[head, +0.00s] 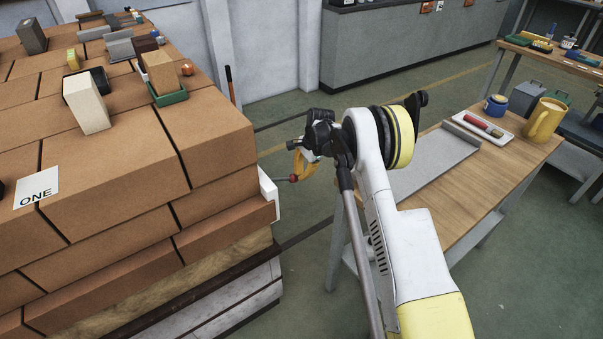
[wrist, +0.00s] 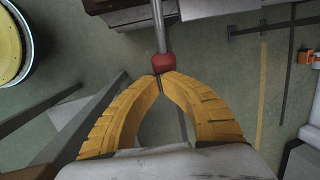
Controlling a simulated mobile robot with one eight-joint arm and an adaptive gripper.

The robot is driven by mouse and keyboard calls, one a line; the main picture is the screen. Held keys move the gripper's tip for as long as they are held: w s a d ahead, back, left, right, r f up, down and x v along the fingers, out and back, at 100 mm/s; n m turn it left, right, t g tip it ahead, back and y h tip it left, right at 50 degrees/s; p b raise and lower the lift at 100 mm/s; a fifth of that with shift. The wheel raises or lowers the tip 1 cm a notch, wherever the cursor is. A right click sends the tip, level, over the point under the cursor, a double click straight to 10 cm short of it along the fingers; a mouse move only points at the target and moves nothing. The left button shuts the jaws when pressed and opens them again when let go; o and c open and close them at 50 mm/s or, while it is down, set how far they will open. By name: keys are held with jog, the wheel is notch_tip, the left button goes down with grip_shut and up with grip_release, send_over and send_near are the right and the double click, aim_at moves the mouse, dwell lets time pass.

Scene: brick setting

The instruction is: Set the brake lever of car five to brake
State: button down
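The brake lever shows in the wrist view as a grey rod with a red knob (wrist: 163,62). In the head view its red knob (head: 293,178) stands out beside a white plate (head: 269,195) at the corner of the brick-loaded car. My gripper (wrist: 162,76) has yellow fingers whose tips meet, with only a thin gap. The tips are right at the near end of the knob, not spread around it; whether they touch it I cannot tell. In the head view my gripper (head: 299,166) is partly hidden by my wrist. No car number five is visible.
The brick stack (head: 110,150) carries small blocks and a card reading ONE (head: 37,187). A wooden table (head: 480,185) with a grey tray (head: 436,165), a yellow mug (head: 544,119) and a blue jar (head: 495,105) stands right of my arm. Green floor is free between stack and table.

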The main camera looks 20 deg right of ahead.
jog(key=shift+a+f, duration=0.15)
jog(key=shift+f, duration=0.05)
dwell(0.3)
jog(key=d+r+p, duration=0.5)
jog(key=d+r, duration=0.4)
jog(key=r, duration=0.2)
jog(key=shift+r, duration=0.1)
